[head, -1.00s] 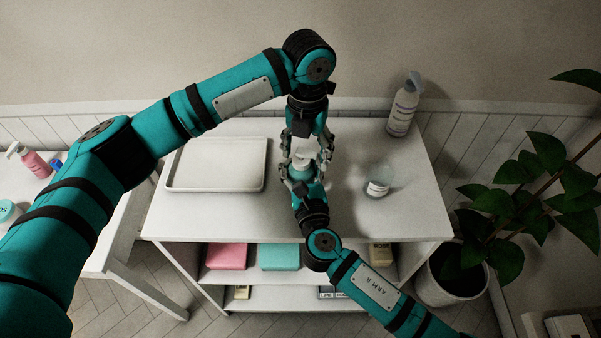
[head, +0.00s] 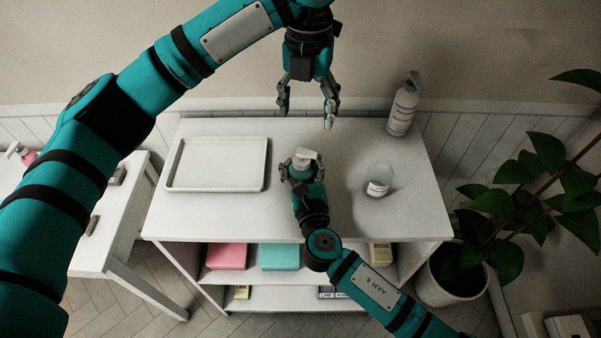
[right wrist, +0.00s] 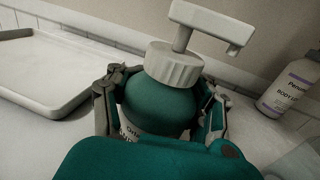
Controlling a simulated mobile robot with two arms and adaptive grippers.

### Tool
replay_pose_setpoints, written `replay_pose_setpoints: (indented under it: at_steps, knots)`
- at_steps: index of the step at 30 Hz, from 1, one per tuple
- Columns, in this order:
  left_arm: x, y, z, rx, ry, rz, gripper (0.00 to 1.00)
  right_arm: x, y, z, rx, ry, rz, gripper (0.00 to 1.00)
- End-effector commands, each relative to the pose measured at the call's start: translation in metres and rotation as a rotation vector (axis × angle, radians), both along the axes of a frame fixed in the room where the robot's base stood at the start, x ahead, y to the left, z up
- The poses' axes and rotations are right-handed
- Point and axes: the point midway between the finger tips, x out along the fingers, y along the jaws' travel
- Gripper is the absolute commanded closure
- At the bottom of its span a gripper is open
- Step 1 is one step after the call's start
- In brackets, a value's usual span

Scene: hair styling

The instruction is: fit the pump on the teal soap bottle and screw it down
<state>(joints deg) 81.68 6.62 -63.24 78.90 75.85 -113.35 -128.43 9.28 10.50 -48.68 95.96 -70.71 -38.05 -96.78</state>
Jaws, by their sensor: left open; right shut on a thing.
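The teal soap bottle (right wrist: 160,100) stands on the white table, upright, with a white label partly showing in the right wrist view. The white pump (right wrist: 177,65) sits on its neck, its ribbed collar against the bottle's shoulder and its spout pointing right. How tightly it is screwed cannot be told. In the head view the pump (head: 306,156) shows above my right gripper (head: 301,172). My right gripper is shut around the bottle's body, a finger on each side. My left gripper (head: 307,112) is open and empty, raised above the back of the table.
A white tray (head: 218,187) lies left of the bottle. A clear labelled jar (head: 378,182) stands to the right, and a white pump bottle (head: 403,106) stands at the back right. A potted plant (head: 485,215) is beside the table. The tabletop's front right is clear.

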Motion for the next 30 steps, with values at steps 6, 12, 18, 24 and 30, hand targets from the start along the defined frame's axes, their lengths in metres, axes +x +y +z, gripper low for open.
replay_pose_setpoints:
  at_steps: [6, 12, 18, 24, 30]
  knots:
    - [0.000, 0.000, 0.000, 0.000, 0.000, 0.000, 0.34, 0.000, 0.000, 0.000, 0.000, 0.000, -0.001, 0.37]
    - [0.000, 0.000, -0.001, 0.000, 0.000, 0.000, 0.34, 0.000, 0.000, 0.000, 0.000, 0.000, 0.000, 0.19]
    - [0.000, 0.000, -0.001, 0.000, 0.000, 0.000, 0.34, 0.000, 0.000, 0.000, 0.000, 0.000, 0.000, 0.19]
    - [0.000, 0.000, -0.001, 0.000, 0.000, 0.000, 0.34, -0.018, -0.003, -0.001, 0.001, 0.002, 0.002, 0.19]
    - [0.000, 0.000, -0.001, 0.000, 0.000, 0.000, 0.34, -0.060, -0.012, -0.001, -0.001, 0.004, 0.002, 0.19]
